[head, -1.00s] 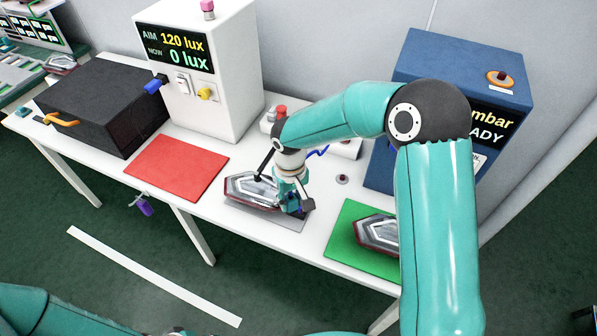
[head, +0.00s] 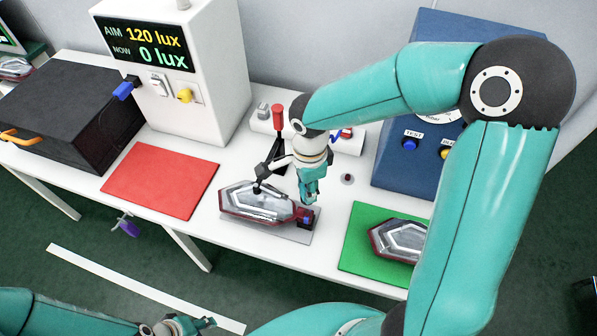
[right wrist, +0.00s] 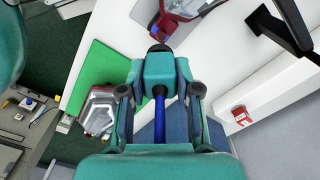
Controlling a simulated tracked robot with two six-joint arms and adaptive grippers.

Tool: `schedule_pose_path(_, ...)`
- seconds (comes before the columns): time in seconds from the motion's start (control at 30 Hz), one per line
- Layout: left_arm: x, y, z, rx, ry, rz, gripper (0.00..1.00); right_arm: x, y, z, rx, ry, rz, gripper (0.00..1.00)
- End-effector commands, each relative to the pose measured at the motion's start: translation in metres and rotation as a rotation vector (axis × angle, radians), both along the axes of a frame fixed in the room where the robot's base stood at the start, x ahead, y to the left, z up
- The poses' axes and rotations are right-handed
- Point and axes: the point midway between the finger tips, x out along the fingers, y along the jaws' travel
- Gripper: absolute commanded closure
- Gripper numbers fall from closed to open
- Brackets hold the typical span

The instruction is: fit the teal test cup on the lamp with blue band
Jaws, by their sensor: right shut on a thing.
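The lamp with blue band (head: 248,203) lies on a grey plate (head: 290,234), its dark end with a blue part at the right. In the right wrist view this lamp (right wrist: 186,8) shows partly at the top edge. My right gripper (head: 308,192) is just above the lamp's right end. In the right wrist view the right gripper (right wrist: 160,92) is shut on the teal test cup (right wrist: 160,70), which has a black tip and a blue hose. The cup appears apart from the lamp, though the exact gap cannot be told. My left gripper (head: 205,322) is low in the head view, its jaws unclear.
A black clamp arm with a red handle (head: 278,118) reaches over the lamp. A second lamp (head: 393,240) lies on a green mat (head: 360,252). A red mat (head: 160,180) is bare. A lux meter box (head: 215,70) and a blue box (head: 390,165) stand behind.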

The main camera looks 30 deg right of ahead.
Motion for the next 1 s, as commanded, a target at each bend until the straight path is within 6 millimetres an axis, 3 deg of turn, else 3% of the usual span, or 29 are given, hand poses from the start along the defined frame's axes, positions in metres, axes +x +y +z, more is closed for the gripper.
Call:
schedule_pose_path(0.2, 0.0, 0.0, -0.003, 0.0, 0.001, 0.0, 0.6, -0.01, -0.003, 0.001, 0.0, 0.0, -0.16, 1.0)
schedule_pose_path(0.63, -0.001, 0.0, -0.005, 0.0, 0.001, 0.0, 0.6, -0.011, -0.006, 0.0, -0.001, 0.0, -0.175, 1.0)
schedule_pose_path(0.8, 0.0, 0.0, -0.015, 0.0, 0.001, 0.0, 0.6, -0.011, -0.005, -0.003, 0.0, -0.002, -0.176, 1.0)
schedule_pose_path(1.0, 0.0, 0.0, -0.035, 0.0, 0.001, 0.0, 0.6, -0.011, -0.005, -0.023, 0.0, 0.0, -0.175, 1.0)
